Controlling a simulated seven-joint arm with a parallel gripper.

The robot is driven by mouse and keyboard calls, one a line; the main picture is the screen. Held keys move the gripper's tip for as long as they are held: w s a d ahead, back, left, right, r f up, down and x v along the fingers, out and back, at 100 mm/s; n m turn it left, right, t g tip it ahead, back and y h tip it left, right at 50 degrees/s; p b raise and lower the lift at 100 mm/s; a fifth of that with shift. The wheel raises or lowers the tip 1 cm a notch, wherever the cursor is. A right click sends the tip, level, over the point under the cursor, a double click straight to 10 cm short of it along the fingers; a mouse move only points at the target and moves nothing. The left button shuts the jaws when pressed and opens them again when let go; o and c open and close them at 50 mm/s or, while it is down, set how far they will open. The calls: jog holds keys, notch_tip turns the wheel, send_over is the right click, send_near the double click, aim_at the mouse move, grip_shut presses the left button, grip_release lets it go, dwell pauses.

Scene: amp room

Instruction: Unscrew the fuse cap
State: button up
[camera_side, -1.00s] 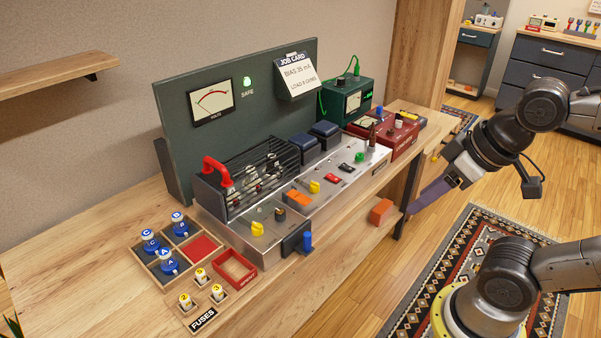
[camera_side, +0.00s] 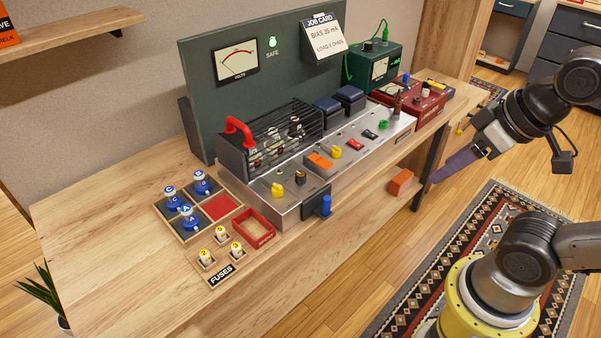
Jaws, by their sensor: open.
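The amplifier chassis (camera_side: 318,203) stands on the wooden bench, with a black-and-red cage over its tubes. A small dark round cap (camera_side: 300,177) sits on its top plate beside a yellow knob (camera_side: 277,190); I cannot tell for sure that it is the fuse cap. A blue-handled part (camera_side: 325,204) sits on a black block at the chassis front. My gripper (camera_side: 445,172) is off the bench's right end, beyond the chassis. It is open and well apart from the chassis. Its fingers are seen edge-on, and no object shows between them.
Numbered fuses (camera_side: 221,234) stand in small wooden holders at the bench's front left. An orange block (camera_side: 401,182) lies below the bench top. The left bench top is clear.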

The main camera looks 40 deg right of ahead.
jog(key=shift+o, duration=0.3)
jog(key=shift+s+m, duration=0.1)
jog(key=shift+m, duration=0.6)
jog(key=w+r+m+g, duration=0.1)
jog(key=w+r+m, duration=0.8)
jog(key=w+m, duration=0.3)
jog(key=m+g, duration=0.4)
jog(key=m, duration=0.1)
send_over(301, 174)
notch_tip(301, 174, down, 17)
jog(key=shift+g, duration=0.3)
notch_tip(301, 174, down, 14)
jog(key=shift+f, duration=0.2)
grip_shut()
